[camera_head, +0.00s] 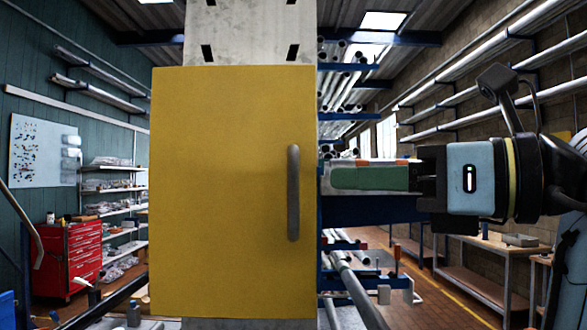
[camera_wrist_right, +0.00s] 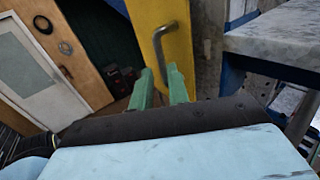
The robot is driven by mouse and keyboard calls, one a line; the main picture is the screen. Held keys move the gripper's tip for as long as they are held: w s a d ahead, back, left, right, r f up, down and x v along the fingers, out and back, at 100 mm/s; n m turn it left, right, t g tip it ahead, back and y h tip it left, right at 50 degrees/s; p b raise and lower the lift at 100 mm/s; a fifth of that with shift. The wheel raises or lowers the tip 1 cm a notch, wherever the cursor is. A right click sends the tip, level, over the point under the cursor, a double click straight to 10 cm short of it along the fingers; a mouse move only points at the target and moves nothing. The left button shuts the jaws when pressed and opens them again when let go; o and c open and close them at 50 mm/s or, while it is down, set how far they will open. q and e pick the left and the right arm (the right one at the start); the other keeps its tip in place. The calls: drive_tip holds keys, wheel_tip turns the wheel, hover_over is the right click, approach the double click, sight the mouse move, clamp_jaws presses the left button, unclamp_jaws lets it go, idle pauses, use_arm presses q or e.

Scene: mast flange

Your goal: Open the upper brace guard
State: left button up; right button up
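The upper brace guard is a flat yellow panel (camera_head: 220,190) on the front of a grey post, and it looks shut. A grey vertical bar handle (camera_head: 293,193) is near its right edge. In the right wrist view the yellow panel (camera_wrist_right: 180,48) and handle (camera_wrist_right: 158,47) are ahead of the fingertips. My right gripper (camera_head: 336,178) reaches in from the right, its green fingers just right of the panel's edge. My left gripper is not in view.
The grey slotted post (camera_head: 250,30) rises above the panel. A blue rack with metal tubes (camera_head: 345,80) stands behind the right gripper. A red tool cabinet (camera_head: 75,255) and shelves are at the left. A grey slab (camera_wrist_right: 275,40) is close at the right in the wrist view.

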sight(298, 178)
drive_tip(key=p+x, duration=0.2)
drive_tip(key=x, duration=0.6)
drive_tip(key=shift+w+a, duration=0.15)
clamp_jaws()
